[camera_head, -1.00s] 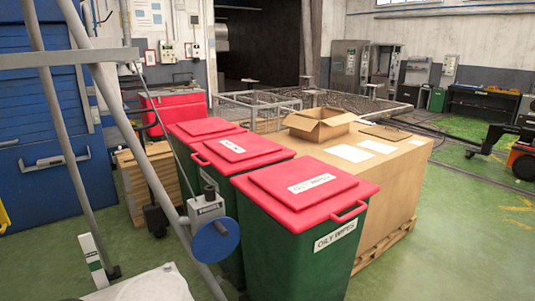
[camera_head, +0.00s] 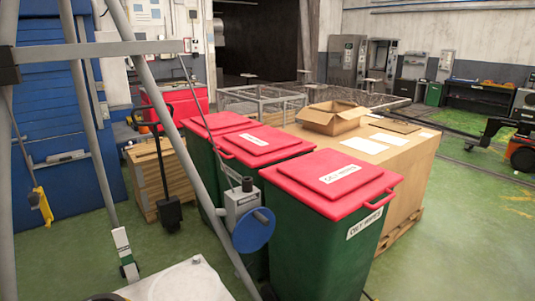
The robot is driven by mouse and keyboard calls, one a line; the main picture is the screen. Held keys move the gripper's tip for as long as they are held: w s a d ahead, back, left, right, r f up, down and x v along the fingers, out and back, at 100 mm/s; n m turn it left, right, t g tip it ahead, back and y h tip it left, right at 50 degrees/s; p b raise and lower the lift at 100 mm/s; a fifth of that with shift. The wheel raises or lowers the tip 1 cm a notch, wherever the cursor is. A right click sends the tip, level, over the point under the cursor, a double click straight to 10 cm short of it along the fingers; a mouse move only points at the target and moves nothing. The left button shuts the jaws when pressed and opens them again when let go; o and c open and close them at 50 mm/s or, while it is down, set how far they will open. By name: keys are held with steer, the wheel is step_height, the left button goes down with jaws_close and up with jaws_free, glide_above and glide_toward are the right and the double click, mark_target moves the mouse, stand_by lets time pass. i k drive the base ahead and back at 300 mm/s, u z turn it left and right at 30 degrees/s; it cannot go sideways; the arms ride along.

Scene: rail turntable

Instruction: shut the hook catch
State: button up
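I cannot make out a hook catch in this view. My gripper is not in view either. A slanting grey tube frame (camera_head: 165,115) stands close on the left, with a grey crossbar (camera_head: 110,49) near the top. A grey box with a blue disc (camera_head: 255,230) and a thin upright lever sits at the frame's slanting leg, in front of the bins.
Green bins with red lids (camera_head: 330,175) stand in a row at the centre. A wrapped brown pallet load with an open carton (camera_head: 335,117) is behind them. A pallet truck handle (camera_head: 170,210) stands left. Green floor (camera_head: 465,230) is clear at right.

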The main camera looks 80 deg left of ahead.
mark_target(33, 198)
steer(key=z, duration=0.05)
steer(key=k, duration=2.05)
steer(key=u, duration=3.2)
steer(key=i, duration=1)
steer(key=u, duration=0.05)
